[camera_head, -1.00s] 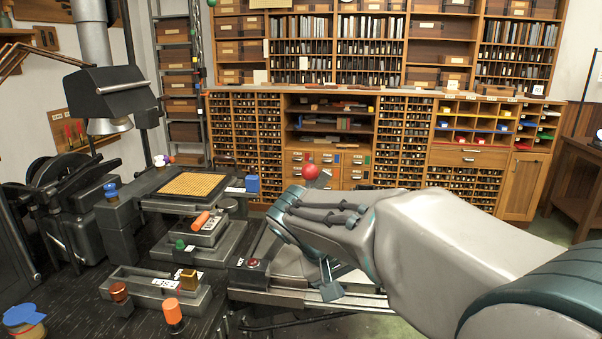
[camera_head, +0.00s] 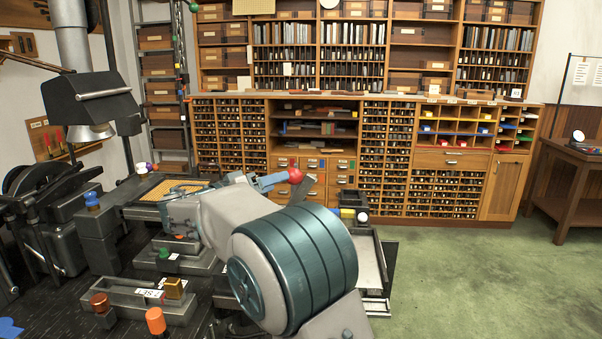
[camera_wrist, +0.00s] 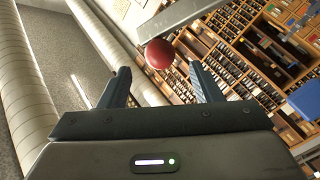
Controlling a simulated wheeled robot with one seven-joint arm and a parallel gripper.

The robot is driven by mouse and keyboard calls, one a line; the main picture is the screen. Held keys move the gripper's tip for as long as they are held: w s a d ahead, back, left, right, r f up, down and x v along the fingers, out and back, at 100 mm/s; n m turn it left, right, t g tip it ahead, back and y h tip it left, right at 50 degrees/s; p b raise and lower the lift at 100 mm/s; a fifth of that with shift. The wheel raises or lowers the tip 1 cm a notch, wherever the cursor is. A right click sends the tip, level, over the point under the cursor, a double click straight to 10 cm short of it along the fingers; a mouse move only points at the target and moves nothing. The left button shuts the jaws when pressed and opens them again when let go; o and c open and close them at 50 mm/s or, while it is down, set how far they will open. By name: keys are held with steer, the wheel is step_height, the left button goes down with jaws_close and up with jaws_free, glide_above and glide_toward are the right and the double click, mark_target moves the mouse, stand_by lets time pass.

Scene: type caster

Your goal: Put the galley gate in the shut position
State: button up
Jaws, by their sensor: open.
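A red ball knob (camera_head: 295,175) sits at the end of my arm in the head view, beside a short grey bar (camera_head: 309,186). In the wrist view the red knob (camera_wrist: 159,54) shows between and just beyond my fingertips, in front of a grey bar (camera_wrist: 183,16). My gripper (camera_wrist: 160,82) is open, with nothing between its fingers. In the head view a blue finger (camera_head: 270,182) points right towards the knob; my arm hides the rest. I cannot tell for certain whether the knob and bar are the galley gate. A flat metal tray (camera_head: 370,266) lies partly behind my arm.
The dark bench holds an orange-topped peg (camera_head: 155,321), a metal holder (camera_head: 140,308) and a yellow grid plate (camera_head: 168,190). A black lamp hood (camera_head: 92,98) stands at left. Type cabinets (camera_head: 228,135) line the back. Green floor at right is clear.

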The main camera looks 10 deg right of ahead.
mark_target(301, 175)
steer(key=p+x, duration=0.1)
steer(key=x, duration=0.8)
steer(key=shift+w+d+p, duration=0.1)
steer(key=shift+d+p, duration=0.05)
steer(key=shift+p, duration=0.25)
steer(key=c, duration=1.2)
